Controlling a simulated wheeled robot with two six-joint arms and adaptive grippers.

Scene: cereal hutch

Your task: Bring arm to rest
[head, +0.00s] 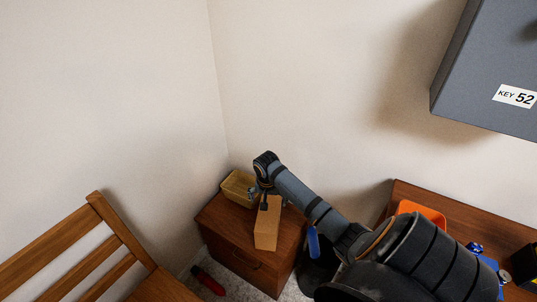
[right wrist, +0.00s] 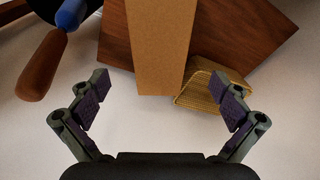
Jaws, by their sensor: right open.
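My right arm reaches in from the lower right in the head view. Its gripper (head: 264,198) is over a small wooden cabinet, by the end of a plain tan box (head: 267,228). In the right wrist view the gripper (right wrist: 159,82) is open, its two fingers wide apart. The end of the tan box (right wrist: 160,45) shows between the fingertips with gaps on both sides, and no finger is seen touching it. My left gripper is in neither view.
The cabinet (head: 240,252) also bears a woven basket (head: 236,189), seen too in the right wrist view (right wrist: 200,90). A wooden chair (head: 95,245) stands left, a red object (head: 208,281) on the floor. A grey key box (head: 485,60) hangs upper right; an orange tray (head: 425,213) lies below.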

